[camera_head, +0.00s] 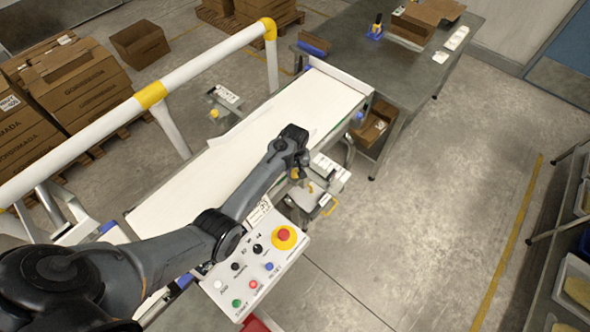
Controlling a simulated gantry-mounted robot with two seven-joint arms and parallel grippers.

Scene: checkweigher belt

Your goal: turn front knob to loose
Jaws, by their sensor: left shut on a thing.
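My left gripper (297,172) reaches over the near edge of the white belt (185,190), pointing down at the bracket there. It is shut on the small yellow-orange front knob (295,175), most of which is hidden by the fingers. I cannot read the knob's turn position or any loose mark. A matching small yellow knob (214,113) sits on the bracket at the belt's far side. My right gripper is not in view.
The control panel (238,290) with a red emergency button and several coloured buttons stands just below my left forearm. A grey table (400,62) is at the back.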

